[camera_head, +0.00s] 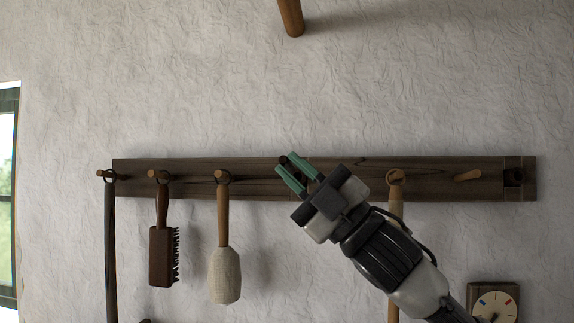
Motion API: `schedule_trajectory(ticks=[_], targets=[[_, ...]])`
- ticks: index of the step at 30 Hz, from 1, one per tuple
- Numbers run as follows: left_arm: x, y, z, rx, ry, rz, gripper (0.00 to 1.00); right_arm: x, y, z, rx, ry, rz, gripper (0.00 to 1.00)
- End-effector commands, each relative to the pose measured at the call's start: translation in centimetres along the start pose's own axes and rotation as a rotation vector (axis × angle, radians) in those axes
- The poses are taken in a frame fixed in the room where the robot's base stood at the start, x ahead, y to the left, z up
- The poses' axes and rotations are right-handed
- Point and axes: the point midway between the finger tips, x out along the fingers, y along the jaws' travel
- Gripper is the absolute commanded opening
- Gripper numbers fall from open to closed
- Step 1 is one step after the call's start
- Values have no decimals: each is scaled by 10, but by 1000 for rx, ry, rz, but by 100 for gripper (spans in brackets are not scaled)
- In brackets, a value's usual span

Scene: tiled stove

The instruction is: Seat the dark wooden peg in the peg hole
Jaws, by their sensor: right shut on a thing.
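My right gripper (290,172) comes in from the lower right, in front of the middle of the dark wooden peg rail (440,175). Its green fingers are shut on a small dark thing, which I take to be the dark wooden peg (284,160); only a little of it shows between the fingertips. The fingers and wrist cover the rail behind them, so I cannot tell whether the peg touches a hole. A dark square recess (515,177) shows at the rail's right end; I cannot tell if it is the peg hole. My left gripper is out of view.
On the rail hang a dark stick (110,250), a brown brush (162,255), a pale-headed tool (225,275) and a wooden handle (396,210) behind my arm. A dial (495,305) is lower right. The wall above is mostly clear.

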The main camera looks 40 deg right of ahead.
Motion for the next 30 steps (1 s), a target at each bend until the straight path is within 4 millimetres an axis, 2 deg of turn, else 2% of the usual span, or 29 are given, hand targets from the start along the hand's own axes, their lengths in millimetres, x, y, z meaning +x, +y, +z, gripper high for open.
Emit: schedule_trajectory(ticks=[11, 30], targets=[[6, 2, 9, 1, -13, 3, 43, -4, -2, 1, 0, -4, 1, 0], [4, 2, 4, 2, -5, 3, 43, -2, -1, 54, 0, -5, 1, 0]])
